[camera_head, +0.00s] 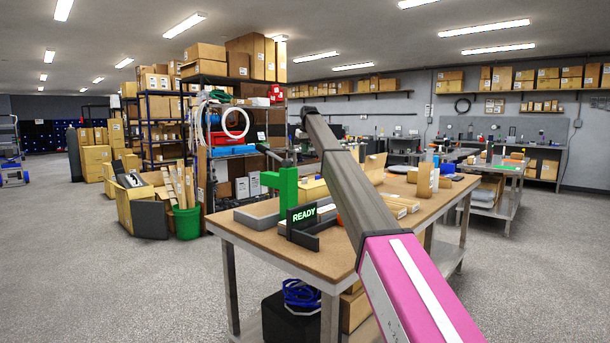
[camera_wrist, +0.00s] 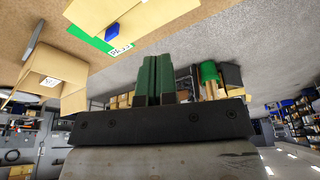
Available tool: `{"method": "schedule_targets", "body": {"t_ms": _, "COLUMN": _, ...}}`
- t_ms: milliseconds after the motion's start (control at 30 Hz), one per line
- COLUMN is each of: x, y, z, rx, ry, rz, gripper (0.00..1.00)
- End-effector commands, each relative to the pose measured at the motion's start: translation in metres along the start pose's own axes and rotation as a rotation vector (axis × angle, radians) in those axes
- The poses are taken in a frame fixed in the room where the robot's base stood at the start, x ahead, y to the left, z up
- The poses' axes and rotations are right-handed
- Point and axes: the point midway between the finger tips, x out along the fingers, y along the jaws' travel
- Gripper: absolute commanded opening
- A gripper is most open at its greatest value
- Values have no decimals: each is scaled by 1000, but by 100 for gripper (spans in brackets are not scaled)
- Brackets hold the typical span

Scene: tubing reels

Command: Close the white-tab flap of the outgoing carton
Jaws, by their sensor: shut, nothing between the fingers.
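In the wrist view my gripper (camera_wrist: 156,62) shows as two dark green fingers side by side, shut and empty. A tan carton (camera_wrist: 55,68) with flaps standing out is at the left of that view, with a small white patch on it. A second cardboard piece with a blue tab (camera_wrist: 112,31) is at the top, beside a green panel with lettering (camera_wrist: 118,50). The fingers are apart from both in the picture. In the head view an open carton (camera_head: 375,165) stands on the table behind my arm, partly hidden. I cannot tell which is the outgoing carton. My fingers are not discernible there.
The wooden workbench (camera_head: 290,250) holds a green stand (camera_head: 288,188), a dark READY sign (camera_head: 303,217), a grey tray (camera_head: 258,214) and a tan holder (camera_head: 427,180). A shelf rack and a green bin (camera_head: 187,222) stand behind.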

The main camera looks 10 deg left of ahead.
Motion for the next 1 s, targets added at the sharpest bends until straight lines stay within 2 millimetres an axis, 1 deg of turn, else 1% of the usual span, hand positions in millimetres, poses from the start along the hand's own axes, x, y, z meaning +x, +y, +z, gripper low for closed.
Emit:
{"method": "schedule_targets", "body": {"t_ms": 33, "x": -4, "y": 6, "z": 9, "rx": -74, "ry": 12, "rz": -29, "gripper": 0}}
{"method": "schedule_targets", "body": {"t_ms": 200, "x": -14, "y": 18, "z": 22, "rx": -289, "ry": 55, "rz": -102, "gripper": 0}}
{"method": "schedule_targets", "body": {"t_ms": 333, "x": -17, "y": 22, "z": 26, "rx": -366, "ry": 74, "rz": -124, "gripper": 0}}
{"method": "schedule_targets", "body": {"t_ms": 467, "x": -12, "y": 22, "z": 26, "rx": -384, "ry": 78, "rz": -129, "gripper": 0}}
{"method": "schedule_targets", "body": {"t_ms": 567, "x": 0, "y": 20, "z": 25, "rx": -384, "ry": 77, "rz": -129, "gripper": 0}}
{"method": "schedule_targets", "body": {"t_ms": 1000, "x": 79, "y": 8, "z": 21, "rx": -382, "ry": 76, "rz": -128, "gripper": 0}}
